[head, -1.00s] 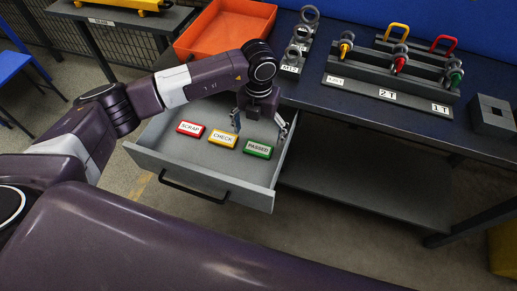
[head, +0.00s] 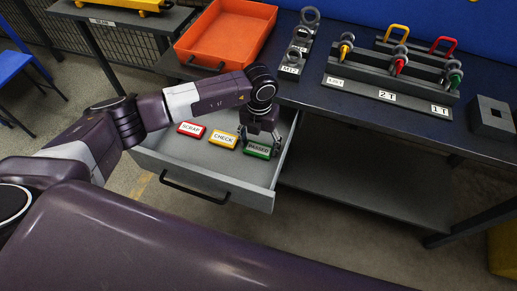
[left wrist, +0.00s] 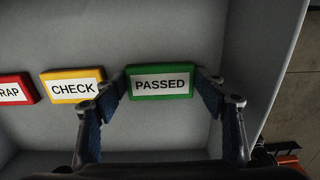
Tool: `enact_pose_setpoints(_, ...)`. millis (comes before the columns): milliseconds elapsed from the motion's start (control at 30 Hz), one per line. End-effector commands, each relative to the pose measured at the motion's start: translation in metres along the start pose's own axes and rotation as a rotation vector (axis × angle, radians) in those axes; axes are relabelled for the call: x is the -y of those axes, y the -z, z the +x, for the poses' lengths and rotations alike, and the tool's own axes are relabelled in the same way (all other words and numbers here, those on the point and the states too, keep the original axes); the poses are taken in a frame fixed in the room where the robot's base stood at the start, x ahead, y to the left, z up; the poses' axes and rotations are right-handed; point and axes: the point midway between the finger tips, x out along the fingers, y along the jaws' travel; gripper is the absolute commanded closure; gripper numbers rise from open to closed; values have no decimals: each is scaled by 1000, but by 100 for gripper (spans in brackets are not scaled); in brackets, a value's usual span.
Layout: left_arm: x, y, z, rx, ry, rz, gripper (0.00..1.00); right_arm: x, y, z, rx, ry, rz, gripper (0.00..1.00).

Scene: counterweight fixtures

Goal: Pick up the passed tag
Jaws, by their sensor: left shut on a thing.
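The green PASSED tag (head: 258,149) lies in the open grey drawer (head: 209,181), at the right of a row of tags. It also shows in the left wrist view (left wrist: 160,96). My left gripper (head: 260,145) is down in the drawer, shut on the green tag, with one finger at each short end. In the left wrist view my left gripper (left wrist: 162,92) has its fingertips against the tag's left and right ends. The tag still appears to be at the drawer floor. My right gripper is not in view.
The yellow CHECK tag (head: 223,139) and red SCRAP tag (head: 191,129) lie left of the green tag. The drawer's walls stand around them. An orange tray (head: 225,38) and racks with eyebolts and shackles (head: 393,72) stand on the bench above.

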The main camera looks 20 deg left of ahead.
Motion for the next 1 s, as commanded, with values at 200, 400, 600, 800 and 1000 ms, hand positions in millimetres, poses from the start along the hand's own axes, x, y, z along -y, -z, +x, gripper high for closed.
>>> enact_pose_setpoints(200,0,0,0,1,0,0,59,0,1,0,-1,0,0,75)
enact_pose_setpoints(400,0,-1,-4,2,1,0,59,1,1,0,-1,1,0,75)
enact_pose_setpoints(600,0,-2,-26,4,2,0,59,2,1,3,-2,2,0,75)
enact_pose_setpoints(800,0,-2,-73,7,2,1,59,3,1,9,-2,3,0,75)
enact_pose_setpoints(1000,0,-2,-132,7,2,1,59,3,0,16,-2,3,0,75)
